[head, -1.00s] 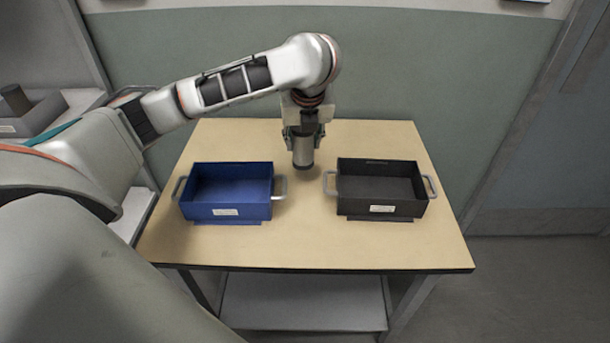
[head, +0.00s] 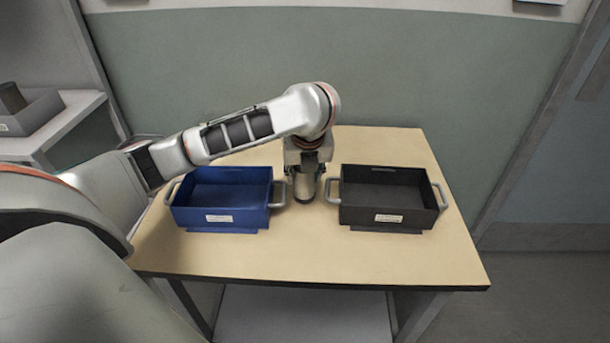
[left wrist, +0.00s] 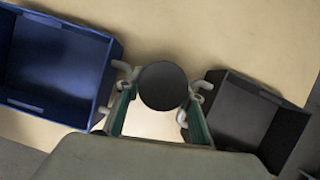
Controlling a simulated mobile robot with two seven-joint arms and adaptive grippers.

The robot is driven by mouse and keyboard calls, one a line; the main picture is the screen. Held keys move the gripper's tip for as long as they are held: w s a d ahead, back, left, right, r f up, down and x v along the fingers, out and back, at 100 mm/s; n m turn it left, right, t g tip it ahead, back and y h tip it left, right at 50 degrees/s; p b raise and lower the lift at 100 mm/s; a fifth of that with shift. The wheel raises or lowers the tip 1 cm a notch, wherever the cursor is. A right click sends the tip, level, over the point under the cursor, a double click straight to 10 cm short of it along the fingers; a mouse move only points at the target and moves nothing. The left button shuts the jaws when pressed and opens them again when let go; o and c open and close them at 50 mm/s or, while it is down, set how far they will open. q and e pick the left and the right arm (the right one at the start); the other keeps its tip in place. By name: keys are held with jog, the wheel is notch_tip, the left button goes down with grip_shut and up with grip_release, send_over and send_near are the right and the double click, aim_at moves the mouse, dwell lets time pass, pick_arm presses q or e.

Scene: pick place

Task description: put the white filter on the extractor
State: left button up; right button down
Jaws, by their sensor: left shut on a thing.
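My left gripper (head: 304,172) is shut on a silver-grey cylinder with dark ends (head: 304,190). It holds the cylinder upright between the two bins; I cannot tell whether its lower end touches the table. In the left wrist view the cylinder's dark round top (left wrist: 163,86) shows between the two fingers (left wrist: 160,108). The gripper and wrist hide its upper part in the head view. I cannot make out anything that is clearly a white filter or an extractor. My right gripper is not in view.
A blue bin (head: 221,219) stands left of the cylinder and a black bin (head: 388,217) right of it, both with side handles close by. The wooden table (head: 320,250) is clear in front.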

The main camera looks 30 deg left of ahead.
pick_arm(q)
jog(key=shift+f, duration=0.1)
jog(key=o, duration=0.9)
jog(key=shift+c, duration=0.2)
